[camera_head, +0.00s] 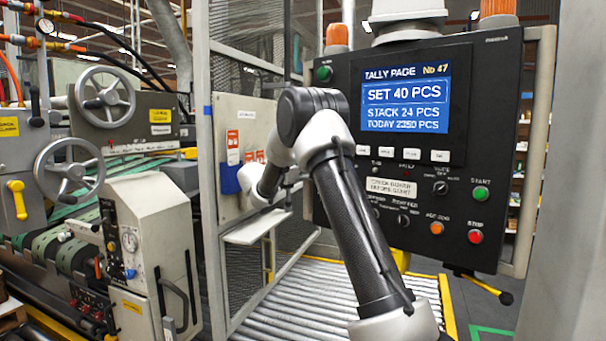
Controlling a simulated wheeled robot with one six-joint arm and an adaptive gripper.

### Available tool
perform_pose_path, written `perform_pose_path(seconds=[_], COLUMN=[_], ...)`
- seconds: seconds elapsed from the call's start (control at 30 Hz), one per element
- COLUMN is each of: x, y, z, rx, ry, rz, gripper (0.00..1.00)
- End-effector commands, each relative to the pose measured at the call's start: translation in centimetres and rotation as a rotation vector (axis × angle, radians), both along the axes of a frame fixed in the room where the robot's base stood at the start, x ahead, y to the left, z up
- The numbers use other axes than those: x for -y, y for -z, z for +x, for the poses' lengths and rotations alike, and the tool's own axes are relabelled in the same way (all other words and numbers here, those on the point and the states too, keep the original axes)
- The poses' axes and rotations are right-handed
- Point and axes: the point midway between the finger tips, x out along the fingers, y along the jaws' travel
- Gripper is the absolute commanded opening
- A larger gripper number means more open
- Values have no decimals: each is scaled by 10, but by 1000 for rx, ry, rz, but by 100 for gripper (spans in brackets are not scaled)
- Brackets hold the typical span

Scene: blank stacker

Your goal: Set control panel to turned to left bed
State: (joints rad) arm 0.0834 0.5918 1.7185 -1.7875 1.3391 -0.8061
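The control panel (345,100) is a large black upright board at the right. Its blue screen (405,95) reads "TALLY PAGE No 47, SET 40 PCS, STACK 24 PCS, TODAY 2350 PCS". Below it are white buttons, a rotary selector (440,187) and more small dark knobs (403,220). Their labels and settings are too small to read surely. My arm crosses in front of the panel's lower left and hides part of it. My wrist is left of the panel, apart from it in the picture; a dark part there may be my gripper (292,181), fingers not clear.
A green start button (480,193), an orange button (437,228) and a red stop button (475,237) sit on the panel. A mesh fence post (208,150) and small white shelf (257,227) stand left. Rollers (300,290) run below. A handwheel machine (150,250) fills the left.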

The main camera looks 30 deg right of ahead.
Motion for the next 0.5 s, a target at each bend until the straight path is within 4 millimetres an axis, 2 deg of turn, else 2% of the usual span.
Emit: perform_pose_path(seconds=[0.27, 0.3, 0.33, 0.5], x=[0, 0, 0, 0], y=[-1, -1, -1, -1], z=[1, 1, 1, 1], rx=[1, 1, 1, 1], ry=[-4, -4, -4, -4], rz=[-1, -1, -1, -1], gripper=[0, 32, 38, 39])
